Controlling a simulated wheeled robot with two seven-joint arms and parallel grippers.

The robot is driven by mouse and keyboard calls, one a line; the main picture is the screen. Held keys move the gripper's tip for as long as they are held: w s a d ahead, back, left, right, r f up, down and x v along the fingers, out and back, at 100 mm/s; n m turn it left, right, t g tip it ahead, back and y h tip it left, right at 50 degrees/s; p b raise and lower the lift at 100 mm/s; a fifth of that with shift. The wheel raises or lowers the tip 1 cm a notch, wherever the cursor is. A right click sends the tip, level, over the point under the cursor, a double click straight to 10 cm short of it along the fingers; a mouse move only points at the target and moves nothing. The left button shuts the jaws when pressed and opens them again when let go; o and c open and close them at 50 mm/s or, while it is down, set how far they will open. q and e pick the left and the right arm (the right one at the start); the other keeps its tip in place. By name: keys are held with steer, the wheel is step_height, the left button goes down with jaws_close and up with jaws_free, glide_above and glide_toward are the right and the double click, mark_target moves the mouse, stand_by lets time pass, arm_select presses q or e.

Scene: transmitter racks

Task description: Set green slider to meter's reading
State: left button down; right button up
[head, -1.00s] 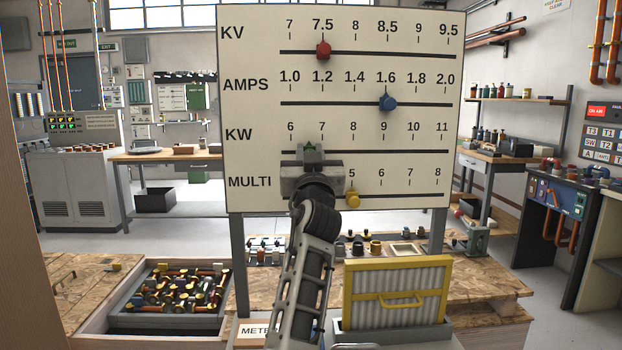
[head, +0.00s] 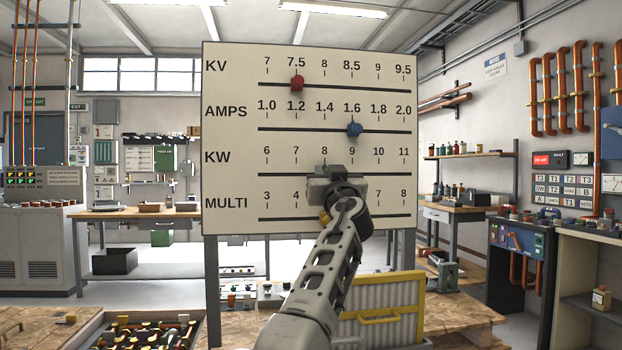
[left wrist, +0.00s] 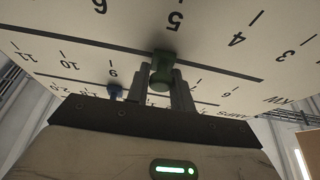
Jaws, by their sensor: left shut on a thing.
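The white slider board (head: 228,140) stands upright with four scales: KV, AMPS, KW and MULTI. My left gripper (head: 336,172) is at the KW slot, roughly between 8 and 9 in the head view. It hides the green slider there. In the left wrist view the green slider (left wrist: 162,72) sits on its slot between the fingers of my left gripper (left wrist: 164,92), which is shut on it. The meter's reading cannot be made out in any frame. My right gripper is not in view.
The red slider (head: 297,83) is at 7.5 on KV and the blue slider (head: 354,129) at about 1.6 on AMPS. A yellow-framed panel (head: 418,297) stands below the board.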

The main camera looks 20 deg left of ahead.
arm_select(q)
steer(key=c, duration=1.3)
jaws_free()
steer(key=shift+d+f, duration=0.1)
steer(key=b+v, duration=0.2)
steer(key=v, duration=1.4)
steer(key=shift+b, duration=0.4)
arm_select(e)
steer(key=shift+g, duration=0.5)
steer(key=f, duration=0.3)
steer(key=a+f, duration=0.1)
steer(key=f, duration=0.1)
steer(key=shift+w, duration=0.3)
